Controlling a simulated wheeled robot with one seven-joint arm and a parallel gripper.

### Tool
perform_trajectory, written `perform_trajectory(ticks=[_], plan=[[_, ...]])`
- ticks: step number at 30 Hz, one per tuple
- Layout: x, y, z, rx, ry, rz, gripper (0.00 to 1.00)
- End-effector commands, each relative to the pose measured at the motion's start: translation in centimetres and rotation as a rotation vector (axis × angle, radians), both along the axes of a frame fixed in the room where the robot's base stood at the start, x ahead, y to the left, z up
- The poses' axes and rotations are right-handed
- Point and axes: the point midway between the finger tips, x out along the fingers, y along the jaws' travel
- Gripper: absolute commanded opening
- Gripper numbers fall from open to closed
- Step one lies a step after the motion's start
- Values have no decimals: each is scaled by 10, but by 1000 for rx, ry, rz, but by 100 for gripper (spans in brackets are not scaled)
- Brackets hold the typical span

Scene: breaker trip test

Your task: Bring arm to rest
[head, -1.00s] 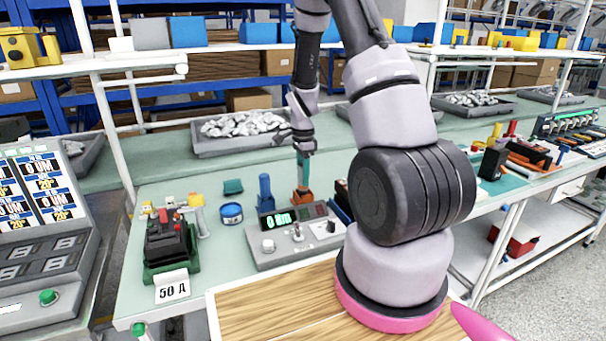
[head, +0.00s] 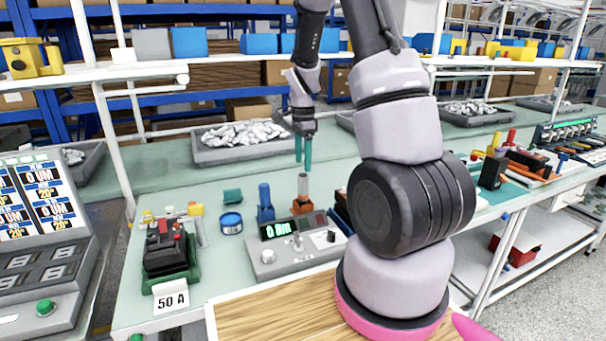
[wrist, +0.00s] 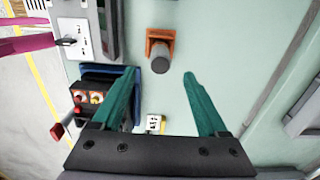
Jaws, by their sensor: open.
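My gripper (head: 303,150) hangs above the workbench with its two green fingers apart and nothing between them. In the wrist view my gripper (wrist: 160,100) also shows open, its fingers spread over the bench. An orange stand (head: 302,204) with a grey-brown cylindrical handle stands upright on the bench just below the gripper, apart from the fingers. The same orange stand (wrist: 160,36) shows in the wrist view beyond the fingertips. The rest of my arm rises on the right side of the head view.
A test unit (head: 292,246) with a green display sits before the stand. A breaker on a green base (head: 169,262) carries a "50 A" label (head: 171,300). A blue round tin (head: 231,223) and a grey tray of metal parts (head: 240,141) are nearby. A white shelf (head: 240,55) runs behind.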

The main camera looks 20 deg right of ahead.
Motion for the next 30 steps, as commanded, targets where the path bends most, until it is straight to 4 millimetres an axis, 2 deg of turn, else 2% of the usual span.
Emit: perform_trajectory(ticks=[3, 6, 22, 26, 30], plan=[[0, 0, 13, 0, -1, 2, 76], [0, 0, 17, -1, 0, 1, 76], [-1, 1, 21, 2, -5, 7, 76], [-7, 7, 47, 16, -46, 70, 76], [-27, 20, 101, 35, -140, 220, 76]])
